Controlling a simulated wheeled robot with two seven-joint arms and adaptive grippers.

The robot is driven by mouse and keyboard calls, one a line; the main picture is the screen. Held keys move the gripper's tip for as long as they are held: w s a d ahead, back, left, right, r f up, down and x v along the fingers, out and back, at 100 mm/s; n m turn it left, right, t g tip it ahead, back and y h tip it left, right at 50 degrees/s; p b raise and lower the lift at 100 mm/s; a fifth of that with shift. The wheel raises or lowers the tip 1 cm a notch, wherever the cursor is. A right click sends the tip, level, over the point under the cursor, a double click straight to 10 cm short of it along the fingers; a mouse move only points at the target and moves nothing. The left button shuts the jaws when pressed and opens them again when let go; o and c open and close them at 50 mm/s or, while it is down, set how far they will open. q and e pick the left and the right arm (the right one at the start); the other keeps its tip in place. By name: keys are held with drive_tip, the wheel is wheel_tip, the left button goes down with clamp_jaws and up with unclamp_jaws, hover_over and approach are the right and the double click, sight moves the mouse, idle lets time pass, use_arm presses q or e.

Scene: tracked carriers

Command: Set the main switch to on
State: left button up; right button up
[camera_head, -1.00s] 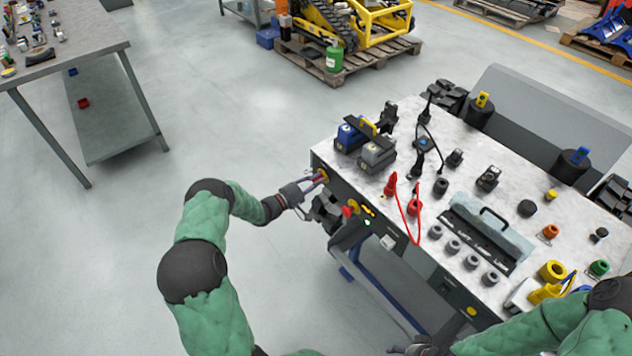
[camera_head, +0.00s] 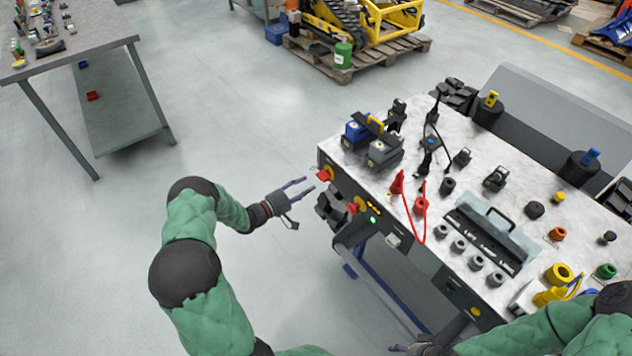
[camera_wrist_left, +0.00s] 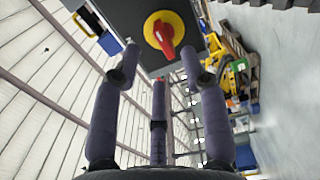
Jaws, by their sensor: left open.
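A red rotary switch on a yellow plate (camera_head: 325,174) is on the front panel at the left corner of the workbench. In the left wrist view a red handle on a round yellow plate (camera_wrist_left: 165,36) lies ahead, just beyond the fingers, turned near upright with a slight slant. A second red knob on yellow (camera_head: 356,205) sits to its right. My left gripper (camera_head: 303,189) is open and empty, a short gap left of the first switch, touching nothing. My right gripper (camera_head: 412,347) shows only partly at the bottom edge; its fingers are unclear.
The workbench top (camera_head: 400,165) holds blue and grey battery-like blocks, red leads and several sockets. A lit green lamp (camera_head: 373,220) is on the front panel. A black box-like part (camera_head: 333,205) juts out below the switches. Floor left of my left arm is clear.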

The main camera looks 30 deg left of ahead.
use_arm(q)
drive_tip(key=shift+v, duration=2.15)
drive_tip(key=s+d+f+m+g+h, duration=0.1)
drive_tip(key=s+d+f+g+h, duration=0.25)
drive_tip(key=d, duration=0.55)
drive_tip(key=s+d+f+m+g+h, duration=0.1)
drive_tip(key=s+d+f+g, duration=0.2)
drive_tip(key=d+f+g, duration=0.5)
drive_tip(key=s+d+m+g+y+p, duration=0.2)
drive_tip(key=s+d+m+g+y, duration=0.2)
drive_tip(key=s+d, duration=1.1)
drive_tip(key=shift+s+f+m+g+y+p, duration=0.35)
drive_tip(key=shift+s+m+y, duration=1.15)
drive_tip(key=shift+m, duration=1.1)
